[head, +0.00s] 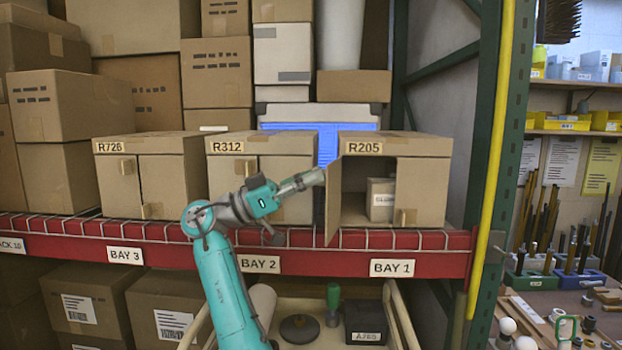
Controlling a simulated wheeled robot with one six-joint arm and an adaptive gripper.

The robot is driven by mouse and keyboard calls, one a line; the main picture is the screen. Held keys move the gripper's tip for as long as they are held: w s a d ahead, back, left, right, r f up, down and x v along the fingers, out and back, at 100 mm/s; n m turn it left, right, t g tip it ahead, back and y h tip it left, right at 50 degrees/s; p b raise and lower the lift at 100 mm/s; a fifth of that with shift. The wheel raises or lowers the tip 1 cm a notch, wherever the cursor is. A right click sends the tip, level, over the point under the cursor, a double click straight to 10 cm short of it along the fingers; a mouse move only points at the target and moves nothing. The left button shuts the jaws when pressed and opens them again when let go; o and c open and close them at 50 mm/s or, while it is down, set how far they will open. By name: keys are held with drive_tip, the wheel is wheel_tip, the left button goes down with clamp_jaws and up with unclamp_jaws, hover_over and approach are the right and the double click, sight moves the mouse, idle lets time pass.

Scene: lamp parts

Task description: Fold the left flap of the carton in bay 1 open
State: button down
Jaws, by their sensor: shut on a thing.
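The carton R205 (425,148) stands on the red-edged shelf above the BAY 1 label (392,268). Its left flap (334,203) is swung outward from the front, toward me. The left half of the carton's mouth is open, and a small labelled box (380,198) shows inside. Its right flap (424,195) is closed, with a small tab (405,217) low on it. My gripper (318,177) reaches in from the left and is shut at the upper outer edge of the left flap. The exact grip on the cardboard is too small to make out.
Carton R312 (262,144) stands left of R205, partly behind my arm, with carton R726 (150,144) farther left. A green rack post (492,130) rises on the right. Below is a tray with a dark box (365,322) and a green-handled tool (333,300).

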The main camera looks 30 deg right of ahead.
drive_tip(key=shift+w+d, duration=0.2)
drive_tip(key=shift+d, duration=0.15)
drive_tip(key=c, duration=1.4)
unclamp_jaws()
drive_tip(key=shift+o, duration=0.3)
drive_tip(key=shift+d, duration=0.25)
drive_tip(key=shift+a, duration=0.3)
drive_tip(key=v, duration=1.2)
